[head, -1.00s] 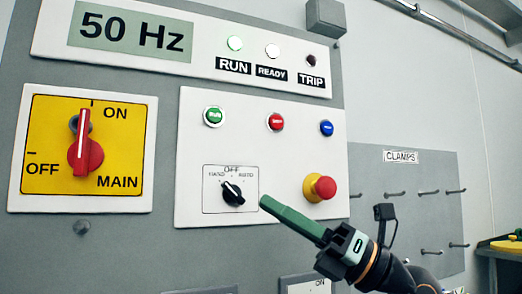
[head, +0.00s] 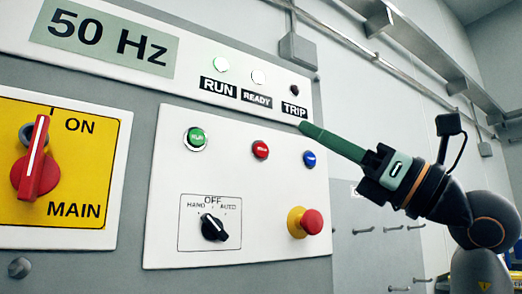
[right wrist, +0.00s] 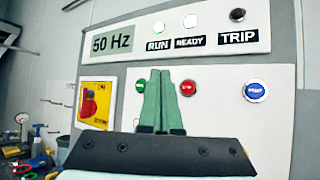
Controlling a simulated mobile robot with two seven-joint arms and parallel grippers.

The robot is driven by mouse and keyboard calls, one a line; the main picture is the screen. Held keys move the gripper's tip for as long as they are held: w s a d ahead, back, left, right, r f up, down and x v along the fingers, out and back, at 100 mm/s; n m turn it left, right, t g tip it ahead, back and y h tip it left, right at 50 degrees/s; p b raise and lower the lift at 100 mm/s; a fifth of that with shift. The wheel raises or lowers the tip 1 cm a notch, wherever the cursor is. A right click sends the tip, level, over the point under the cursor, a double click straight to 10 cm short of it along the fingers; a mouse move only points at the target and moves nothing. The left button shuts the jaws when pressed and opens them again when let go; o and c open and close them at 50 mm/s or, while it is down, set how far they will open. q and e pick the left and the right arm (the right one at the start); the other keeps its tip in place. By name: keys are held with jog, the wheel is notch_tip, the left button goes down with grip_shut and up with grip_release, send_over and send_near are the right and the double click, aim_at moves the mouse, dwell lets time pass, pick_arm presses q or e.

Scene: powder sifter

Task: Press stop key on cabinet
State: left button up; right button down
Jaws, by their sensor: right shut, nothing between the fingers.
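The cabinet's lower white panel (head: 260,200) carries a red button (head: 260,150), the likely stop key; its small lettering is too blurred to read. It also shows in the right wrist view (right wrist: 188,88), just right of my fingers. A green button (head: 196,139) is to its left and a blue button (head: 309,159) to its right. My right gripper (head: 303,126) is shut and empty. In the head view its green fingertips appear above and right of the red button, just below the TRIP label; the gap to the panel is unclear. My left gripper is out of view.
A red mushroom knob (head: 312,222) and a black selector (head: 213,227) sit lower on the panel. The red main switch (head: 36,170) is at left. The display (head: 103,42) reads 50 Hz. Hooks (head: 388,229) stick out at right.

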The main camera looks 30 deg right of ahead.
jog(key=shift+w, duration=0.1)
jog(key=p, duration=0.2)
send_near(258, 144)
jog(key=shift+s+a+r+x, duration=0.1)
jog(key=shift+s+x, duration=0.05)
jog(key=shift+x, duration=0.75)
jog(key=shift+s+a+r+x, duration=0.1)
jog(key=shift+s+r+x, duration=0.05)
jog(key=shift+x, duration=0.75)
jog(key=shift+s+a+r+x, duration=0.1)
jog(key=shift+s+x, duration=0.05)
jog(key=shift+x, duration=0.75)
jog(key=shift+d, duration=0.1)
jog(key=shift+w, duration=0.1)
jog(key=shift+w, duration=0.3)
jog(key=shift+w+p, duration=0.45)
jog(key=shift+s, duration=0.1)
dwell(0.4)
jog(key=shift+s+b, duration=0.3)
jog(key=shift+s, duration=0.4)
